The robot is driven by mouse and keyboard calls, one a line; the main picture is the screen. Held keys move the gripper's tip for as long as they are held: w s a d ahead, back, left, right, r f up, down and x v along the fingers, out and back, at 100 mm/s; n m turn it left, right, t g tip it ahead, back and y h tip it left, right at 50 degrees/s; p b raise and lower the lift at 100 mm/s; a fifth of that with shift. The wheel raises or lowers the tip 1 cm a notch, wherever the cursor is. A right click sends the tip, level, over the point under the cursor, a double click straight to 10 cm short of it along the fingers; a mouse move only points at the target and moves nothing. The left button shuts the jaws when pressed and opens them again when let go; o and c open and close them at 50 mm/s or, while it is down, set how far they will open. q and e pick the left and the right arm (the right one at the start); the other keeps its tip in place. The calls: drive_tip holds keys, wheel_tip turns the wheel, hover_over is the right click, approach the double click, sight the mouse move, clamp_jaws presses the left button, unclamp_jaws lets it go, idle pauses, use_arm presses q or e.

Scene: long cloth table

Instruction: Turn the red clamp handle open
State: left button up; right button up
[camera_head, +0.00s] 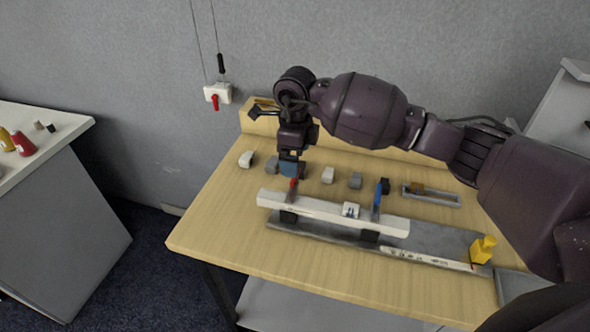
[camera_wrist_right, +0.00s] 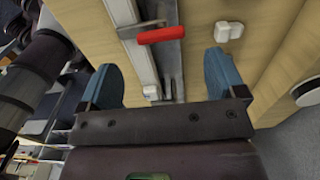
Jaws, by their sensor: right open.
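The red clamp handle (camera_head: 293,183) stands at the left part of a long white bar (camera_head: 320,211) on the table. In the right wrist view the red handle (camera_wrist_right: 160,35) lies crosswise, beyond the fingertips and roughly between them in the picture. My right gripper (camera_head: 290,168) is just above and behind the handle in the head view. In the right wrist view its two blue fingers (camera_wrist_right: 160,72) are spread wide, with nothing between them. I cannot tell whether a finger touches the handle. My left gripper is not in view.
A blue handle (camera_head: 377,197) stands farther right along the bar. A yellow block (camera_head: 483,248) is at the grey base's right end. Several small white and grey blocks, including a white one (camera_head: 328,175), lie behind the bar. The table's front left is clear.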

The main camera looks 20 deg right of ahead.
sight(293, 185)
drive_tip(key=shift+f, duration=2.75)
drive_tip(key=c, duration=0.9)
